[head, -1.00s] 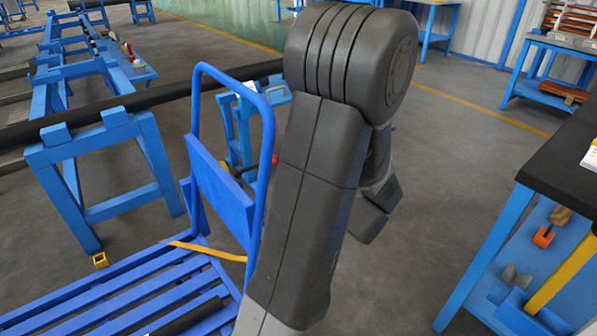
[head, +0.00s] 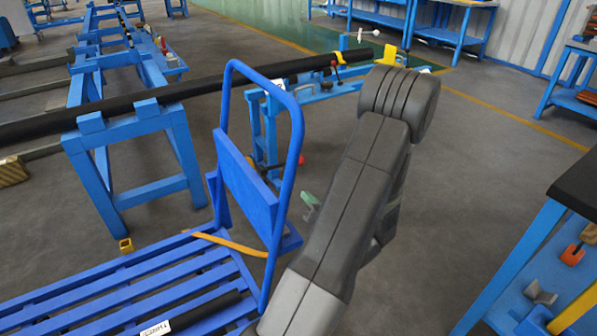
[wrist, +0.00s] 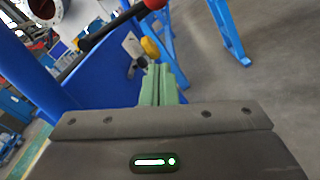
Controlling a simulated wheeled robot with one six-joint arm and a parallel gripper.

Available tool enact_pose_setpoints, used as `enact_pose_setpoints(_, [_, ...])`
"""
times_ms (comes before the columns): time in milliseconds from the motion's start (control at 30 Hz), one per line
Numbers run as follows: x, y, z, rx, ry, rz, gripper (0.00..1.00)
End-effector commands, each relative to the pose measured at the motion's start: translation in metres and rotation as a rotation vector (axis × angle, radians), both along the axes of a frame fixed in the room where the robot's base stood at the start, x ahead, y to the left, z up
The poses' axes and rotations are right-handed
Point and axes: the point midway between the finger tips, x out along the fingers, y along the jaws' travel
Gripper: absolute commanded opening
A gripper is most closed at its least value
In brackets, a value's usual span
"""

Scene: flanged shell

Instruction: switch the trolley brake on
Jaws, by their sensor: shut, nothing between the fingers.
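The blue trolley (head: 245,190) has a tall loop handle, an upright panel and a slatted deck. It stands left of my arm in the head view. My gripper (head: 311,203) shows only as small green fingers beside the trolley's handle end, the rest hidden by my arm. In the wrist view the green fingers (wrist: 162,85) are together and empty. Just beyond them is a yellow knob (wrist: 150,47) on a pale plate by a blue panel. A dark rod with a red end (wrist: 153,4) lies farther up. I cannot tell which part is the brake, or whether the fingers touch the knob.
A dark pipe (head: 200,88) rests on blue stands (head: 130,130) behind the trolley. An orange strap (head: 230,243) and a labelled dark bar (head: 200,318) lie on the deck. A workbench (head: 575,185) stands at the right. The floor between my arm and the bench is clear.

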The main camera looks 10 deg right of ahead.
Motion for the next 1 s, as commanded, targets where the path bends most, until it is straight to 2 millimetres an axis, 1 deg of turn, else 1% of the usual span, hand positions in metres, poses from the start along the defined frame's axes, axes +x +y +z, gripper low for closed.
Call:
enact_pose_setpoints(333, [0.001, 0.000, -0.001, 0.003, 0.001, 0.000, 0.00])
enact_pose_setpoints(467, [0.007, 0.004, -0.001, 0.001, 0.001, 0.003, 0.00])
enact_pose_setpoints(567, [0.018, 0.009, -0.002, 0.001, 0.001, 0.004, 0.00])
enact_pose_setpoints(667, [0.036, 0.016, -0.002, -0.001, -0.001, 0.005, 0.00])
enact_pose_setpoints(967, [0.094, 0.041, -0.003, 0.001, -0.001, 0.005, 0.00])
enact_pose_setpoints(1000, [0.093, 0.035, 0.005, -0.002, -0.004, -0.001, 0.00])
